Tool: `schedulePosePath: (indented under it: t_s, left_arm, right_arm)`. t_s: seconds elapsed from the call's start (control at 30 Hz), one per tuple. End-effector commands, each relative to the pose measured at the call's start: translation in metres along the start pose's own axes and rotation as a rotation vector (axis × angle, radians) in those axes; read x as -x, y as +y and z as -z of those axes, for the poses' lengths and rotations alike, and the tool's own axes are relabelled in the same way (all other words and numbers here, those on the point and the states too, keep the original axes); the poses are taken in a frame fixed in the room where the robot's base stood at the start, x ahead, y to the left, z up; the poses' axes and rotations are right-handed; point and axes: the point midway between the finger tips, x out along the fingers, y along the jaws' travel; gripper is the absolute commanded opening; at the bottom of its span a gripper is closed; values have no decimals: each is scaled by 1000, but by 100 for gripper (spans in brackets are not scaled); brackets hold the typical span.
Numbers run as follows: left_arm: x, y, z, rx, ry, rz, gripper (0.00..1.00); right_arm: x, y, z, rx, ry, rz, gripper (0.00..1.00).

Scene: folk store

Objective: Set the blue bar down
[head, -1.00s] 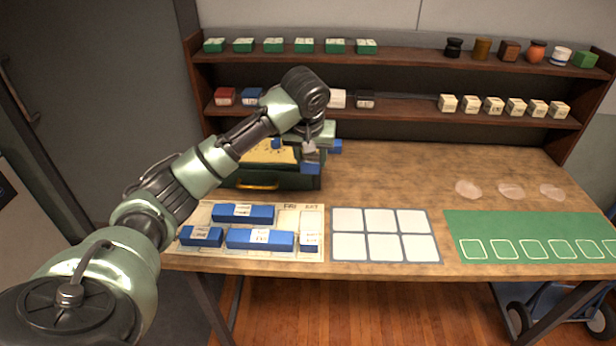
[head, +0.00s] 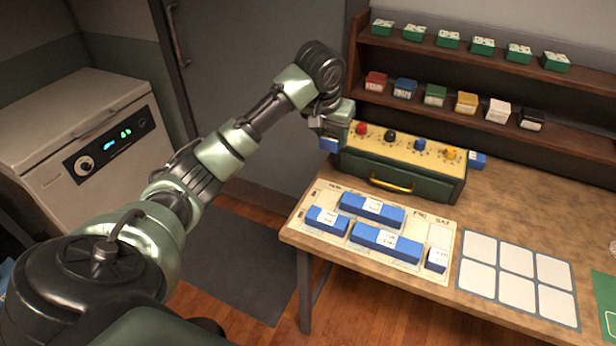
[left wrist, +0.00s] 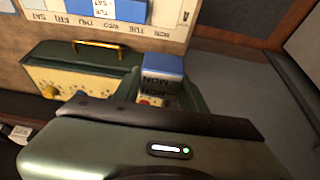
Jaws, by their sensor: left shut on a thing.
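My left gripper (head: 328,127) is shut on a small blue bar (head: 329,145) with a white label, held at the left end of the green box. In the left wrist view the held bar (left wrist: 162,68) shows lettering on its label. The cream board (head: 313,197) lies on the table in front of the box. It carries a short blue bar (head: 327,221), two longer blue bars (head: 372,208) (head: 387,243) and a small block at its right end (head: 437,260). My right gripper is out of view.
The green box (head: 410,180) has several coloured knobs and a yellow handle. A blue piece (head: 477,160) sits at its right end. A card with white squares (head: 518,274) lies to the right. The table's left edge is close to the board; shelves stand behind.

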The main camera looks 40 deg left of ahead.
Motion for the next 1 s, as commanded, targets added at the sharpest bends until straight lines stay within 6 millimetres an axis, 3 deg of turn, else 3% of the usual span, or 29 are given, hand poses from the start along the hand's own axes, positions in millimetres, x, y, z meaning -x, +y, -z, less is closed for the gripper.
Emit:
schedulePosePath:
  t_s: [0.5, 1.0]
  left_arm:
    - [-116, 0, -50, 0, -6, 0, 3]
    - [-174, 0, -74, 1, -3, 1, 3]
  right_arm:
    - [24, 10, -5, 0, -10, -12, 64]
    - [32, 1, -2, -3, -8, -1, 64]
